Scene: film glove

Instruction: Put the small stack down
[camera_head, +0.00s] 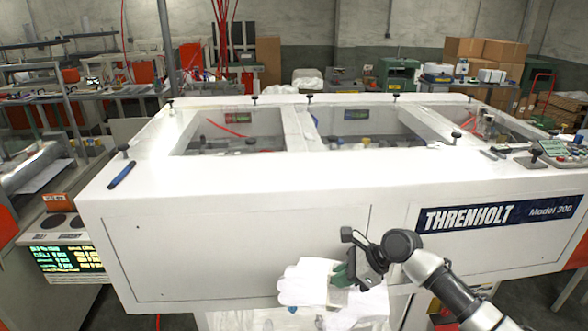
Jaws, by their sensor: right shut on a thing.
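A small stack of white gloves (305,283) hangs in front of the white machine's front panel, low in the middle of the head view. My right gripper (345,275) is shut on the stack at its right side, where a green part shows between the gloves and the gripper. The fingertips are partly hidden. More white material (362,308) shows just below the gripper; I cannot tell whether it belongs to the held stack. My left gripper is not in view.
The white Threnholt machine (240,220) fills the middle, with open windows in its top. A blue-handled tool (122,174) lies on its left top edge. A control box with a green display (66,258) stands at left. Cardboard boxes (485,50) are at the back right.

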